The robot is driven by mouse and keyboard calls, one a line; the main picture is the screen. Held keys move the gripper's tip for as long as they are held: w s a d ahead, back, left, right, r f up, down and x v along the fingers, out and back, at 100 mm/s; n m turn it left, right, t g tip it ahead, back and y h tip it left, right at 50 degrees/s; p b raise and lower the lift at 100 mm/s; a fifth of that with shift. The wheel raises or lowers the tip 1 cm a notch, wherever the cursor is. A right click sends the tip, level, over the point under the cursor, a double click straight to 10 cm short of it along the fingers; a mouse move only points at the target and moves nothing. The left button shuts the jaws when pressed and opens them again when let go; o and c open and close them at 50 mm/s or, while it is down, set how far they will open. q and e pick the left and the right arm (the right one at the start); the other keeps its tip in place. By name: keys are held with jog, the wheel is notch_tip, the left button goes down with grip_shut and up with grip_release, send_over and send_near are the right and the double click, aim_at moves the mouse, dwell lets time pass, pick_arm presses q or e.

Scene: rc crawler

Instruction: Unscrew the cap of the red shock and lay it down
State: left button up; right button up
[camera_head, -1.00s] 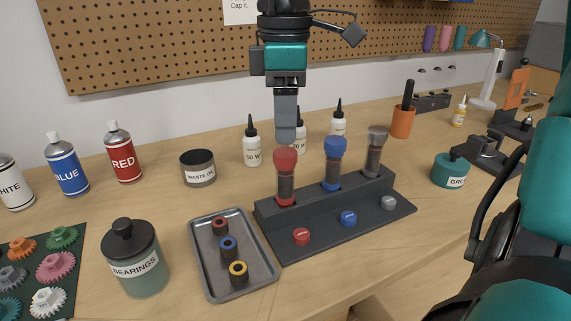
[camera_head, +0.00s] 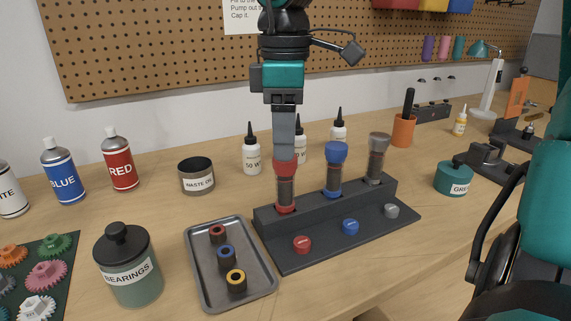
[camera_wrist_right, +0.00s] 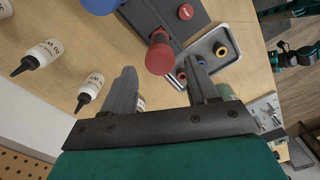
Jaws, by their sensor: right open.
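The red shock (camera_head: 285,193) stands upright in the dark stand (camera_head: 330,235), with its red cap (camera_head: 285,168) on top. The cap also shows in the right wrist view (camera_wrist_right: 160,58). My right gripper (camera_head: 284,153) points down at the cap from above, its fingertips overlapping the cap's upper part in the head view. In the right wrist view its jaws (camera_wrist_right: 160,70) are open, with the cap between the fingertip lines and a gap on each side. Nothing is held. I cannot tell how far the fingertips reach down beside the cap. My left gripper is not in view.
The blue shock (camera_head: 334,172) and grey shock (camera_head: 376,160) stand to the right in the stand. A small red disc (camera_head: 302,244) lies on its front. A metal tray (camera_head: 205,285) with small rings is to the left. White bottles (camera_head: 251,152) stand behind. Front table is clear.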

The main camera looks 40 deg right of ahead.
aim_at(291, 166)
jog(key=shift+f+b, duration=1.3)
jog(key=shift+f, duration=0.05)
jog(key=c, duration=0.9)
jog(key=n, duration=0.4)
jog(key=shift+c, duration=0.2)
jog(key=n, duration=0.4)
